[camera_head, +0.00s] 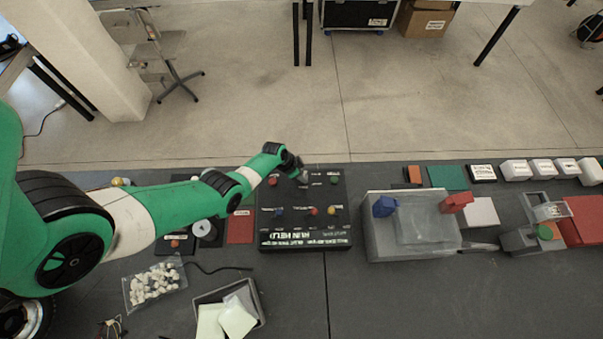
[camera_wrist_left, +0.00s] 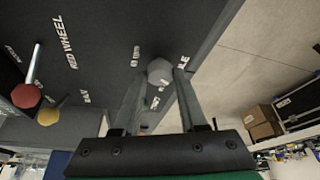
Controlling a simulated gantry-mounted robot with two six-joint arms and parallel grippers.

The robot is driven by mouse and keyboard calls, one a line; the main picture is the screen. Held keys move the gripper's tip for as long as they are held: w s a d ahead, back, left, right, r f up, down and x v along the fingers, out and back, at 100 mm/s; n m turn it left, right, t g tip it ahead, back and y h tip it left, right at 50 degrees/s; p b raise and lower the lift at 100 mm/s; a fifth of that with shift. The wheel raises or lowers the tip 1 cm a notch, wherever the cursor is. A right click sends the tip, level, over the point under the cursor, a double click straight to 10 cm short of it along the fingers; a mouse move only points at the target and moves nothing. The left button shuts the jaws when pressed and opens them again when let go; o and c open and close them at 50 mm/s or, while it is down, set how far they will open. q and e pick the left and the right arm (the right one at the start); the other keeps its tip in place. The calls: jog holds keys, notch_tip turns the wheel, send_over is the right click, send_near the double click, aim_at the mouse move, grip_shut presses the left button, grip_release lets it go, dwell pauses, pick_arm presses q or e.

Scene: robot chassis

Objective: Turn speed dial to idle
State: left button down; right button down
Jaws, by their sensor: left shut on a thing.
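The black control panel (camera_head: 327,195) lies on the dark bench in the middle of the head view, with several coloured knobs and white labels. My left gripper (camera_head: 297,167) reaches over its far edge. In the left wrist view the gripper (camera_wrist_left: 160,80) has its two fingers closed on a grey faceted dial (camera_wrist_left: 160,68), one finger on each side. White labels stand around the dial; one beside the right fingertip ends in "LE", the rest partly hidden. The dial's pointer mark cannot be made out. My right gripper is not in view.
A red knob (camera_wrist_left: 26,95) and a yellow knob (camera_wrist_left: 48,116) stand on levers nearby. A grey box with a clear lid (camera_head: 428,221) stands right of the panel.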

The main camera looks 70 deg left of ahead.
pick_arm(q)
jog(key=n+y, duration=0.1)
jog(key=n, duration=0.2)
jog(key=shift+d+p, duration=0.2)
jog(key=shift+p, duration=0.1)
jog(key=shift+n+g+y, duration=0.4)
jog(key=shift+n+y, duration=0.2)
jog(key=shift+n, duration=1)
jog(key=shift+c, duration=2.2)
grip_release()
